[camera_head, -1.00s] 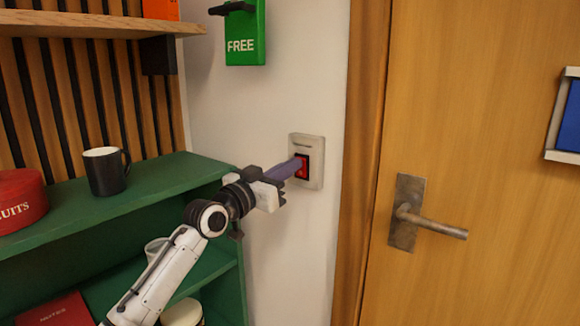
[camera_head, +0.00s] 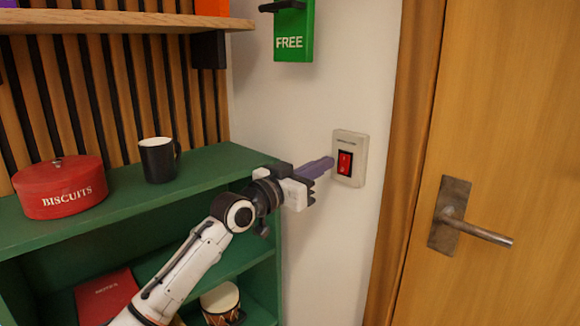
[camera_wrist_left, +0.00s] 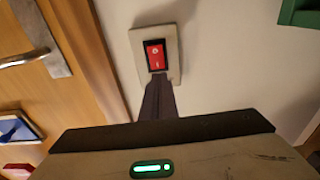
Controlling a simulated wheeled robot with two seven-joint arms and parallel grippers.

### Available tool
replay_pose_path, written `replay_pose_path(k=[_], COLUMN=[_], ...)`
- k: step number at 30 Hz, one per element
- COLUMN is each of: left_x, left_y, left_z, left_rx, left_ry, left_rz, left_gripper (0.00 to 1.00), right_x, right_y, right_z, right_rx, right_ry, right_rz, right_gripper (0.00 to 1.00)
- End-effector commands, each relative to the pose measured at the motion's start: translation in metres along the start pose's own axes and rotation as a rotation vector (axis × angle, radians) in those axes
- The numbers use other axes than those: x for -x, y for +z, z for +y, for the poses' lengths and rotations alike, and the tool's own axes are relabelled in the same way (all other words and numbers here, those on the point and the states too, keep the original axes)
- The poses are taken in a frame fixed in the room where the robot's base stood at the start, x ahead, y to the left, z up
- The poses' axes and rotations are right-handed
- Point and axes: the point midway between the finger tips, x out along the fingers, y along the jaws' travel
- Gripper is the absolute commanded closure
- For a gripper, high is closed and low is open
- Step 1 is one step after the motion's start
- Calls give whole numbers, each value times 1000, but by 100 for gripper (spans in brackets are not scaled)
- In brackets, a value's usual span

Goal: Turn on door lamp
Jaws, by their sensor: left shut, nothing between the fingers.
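The lamp switch is a red rocker (camera_head: 345,162) in a pale wall plate (camera_head: 349,142), mounted on the white wall left of the door. In the left wrist view the red rocker (camera_wrist_left: 155,55) shows whole, with white marks on it. My left gripper (camera_head: 330,163) is shut and empty. Its purple fingertips point at the switch and end just left of it in the head view. In the left wrist view the fingertips (camera_wrist_left: 158,80) lie just below the rocker, over the plate's lower part. I cannot tell whether they touch it. No lamp is in view. My right gripper is not in view.
A green shelf (camera_head: 215,165) under the left arm holds a red biscuit tin (camera_head: 60,188) and a black mug (camera_head: 158,160). A green FREE sign (camera_head: 293,35) hangs above. The wooden door has a metal handle (camera_head: 475,232) to the right.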

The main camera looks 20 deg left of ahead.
Motion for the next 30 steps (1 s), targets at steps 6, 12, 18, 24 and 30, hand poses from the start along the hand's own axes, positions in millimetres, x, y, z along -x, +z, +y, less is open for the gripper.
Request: replay_pose_path(k=[6,12,18,24,30], left_x=[49,82,95,96,96], left_y=[-8,-16,-20,-21,-21], left_z=[0,-1,0,0,0], left_rx=[-4,-2,-1,0,0], left_ry=[0,-2,-1,-1,-1], left_rz=[1,1,1,1,1], left_gripper=[100,100,100,100,100], right_x=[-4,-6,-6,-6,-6], right_y=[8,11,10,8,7], right_z=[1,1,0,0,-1], right_rx=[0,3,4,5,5], right_ry=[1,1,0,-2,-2], right_rz=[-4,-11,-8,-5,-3], right_gripper=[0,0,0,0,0])
